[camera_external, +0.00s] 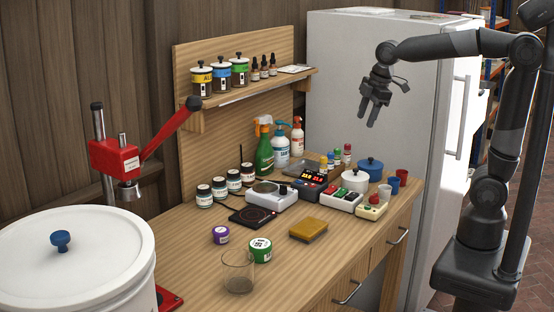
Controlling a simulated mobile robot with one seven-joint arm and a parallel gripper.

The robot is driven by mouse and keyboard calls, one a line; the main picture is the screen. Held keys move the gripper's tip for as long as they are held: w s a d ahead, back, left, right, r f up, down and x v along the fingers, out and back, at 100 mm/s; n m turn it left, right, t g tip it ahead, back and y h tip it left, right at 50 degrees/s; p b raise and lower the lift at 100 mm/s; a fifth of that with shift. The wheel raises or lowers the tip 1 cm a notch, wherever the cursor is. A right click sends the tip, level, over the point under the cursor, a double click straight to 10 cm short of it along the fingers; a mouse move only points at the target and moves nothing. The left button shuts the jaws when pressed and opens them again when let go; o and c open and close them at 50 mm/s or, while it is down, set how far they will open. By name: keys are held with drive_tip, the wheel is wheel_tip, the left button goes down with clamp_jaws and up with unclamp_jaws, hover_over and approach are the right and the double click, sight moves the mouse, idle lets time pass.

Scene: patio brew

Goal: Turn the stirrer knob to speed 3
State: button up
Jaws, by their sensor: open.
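A white box with a round grey top plate (268,187), which looks like the stirrer, sits near the middle of the wooden bench. A small dark spot that looks like its knob (283,190) shows on its right side. The knob's setting and any speed marks are too small to read. My gripper (368,116) is open and empty. It points down in the air in front of the white fridge, above and to the right of the stirrer and well apart from it.
Several jars (219,187), spray bottles (265,150) and a wall shelf (250,88) are nearby. A clear beaker (238,272) stands near the front.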

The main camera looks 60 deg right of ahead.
drive_tip(key=w+a+f+n+g, duration=0.1)
drive_tip(key=w+a+f+n, duration=0.1)
drive_tip(key=w+a+n, duration=0.3)
drive_tip(key=w+a+f+n+g, duration=0.1)
drive_tip(key=w+a+f+n, duration=0.15)
drive_tip(key=w, duration=0.45)
drive_tip(key=n+g, duration=0.1)
drive_tip(key=n, duration=0.7)
hover_over(283, 189)
wheel_tip(283, 189, down, 8)
drive_tip(key=shift+h, duration=0.3)
drive_tip(key=f, duration=1)
drive_tip(key=shift+w+d, duration=0.2)
drive_tip(key=shift+d, duration=0.15)
clamp_jaws()
